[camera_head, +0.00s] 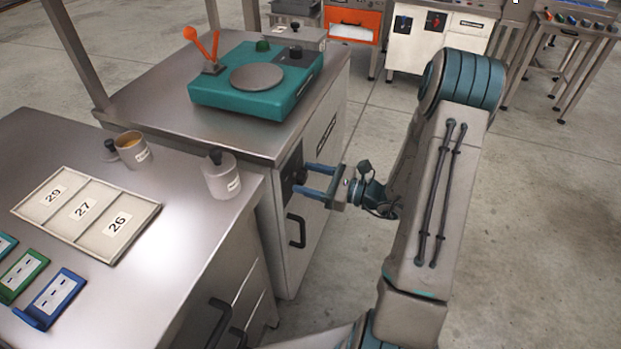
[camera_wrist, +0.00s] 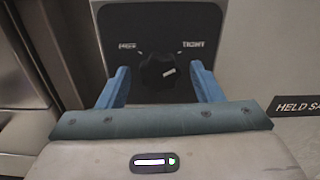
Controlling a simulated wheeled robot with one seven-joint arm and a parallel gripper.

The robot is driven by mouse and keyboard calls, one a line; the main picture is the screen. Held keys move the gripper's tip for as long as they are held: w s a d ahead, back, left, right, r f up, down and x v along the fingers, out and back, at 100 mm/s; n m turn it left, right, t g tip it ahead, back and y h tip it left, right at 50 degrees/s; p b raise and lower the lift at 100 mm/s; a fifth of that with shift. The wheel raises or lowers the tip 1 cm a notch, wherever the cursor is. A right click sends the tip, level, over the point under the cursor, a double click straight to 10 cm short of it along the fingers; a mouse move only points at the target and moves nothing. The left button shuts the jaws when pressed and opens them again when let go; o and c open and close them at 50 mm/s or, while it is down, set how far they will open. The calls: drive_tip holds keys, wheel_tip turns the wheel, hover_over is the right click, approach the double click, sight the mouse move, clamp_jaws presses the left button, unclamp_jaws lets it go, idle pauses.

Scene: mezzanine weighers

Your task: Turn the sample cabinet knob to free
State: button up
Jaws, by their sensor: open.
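The sample cabinet (camera_head: 318,160) is a grey metal cabinet with a dark handle (camera_head: 296,231) on its front. Its black knob (camera_wrist: 158,72) sits on a dark panel (camera_wrist: 150,25) with a marking at upper left and another at upper right. In the head view the knob is largely hidden by the fingers.
A teal weigher (camera_head: 290,100) with an orange lever stands on the cabinet. The left bench holds a numbered tray (camera_head: 150,212), a lidded pot (camera_head: 222,178), an open pot (camera_head: 132,150) and coloured cards. Floor (camera_head: 540,200) to the right is clear.

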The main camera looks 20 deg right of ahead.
drive_tip(key=c, duration=1)
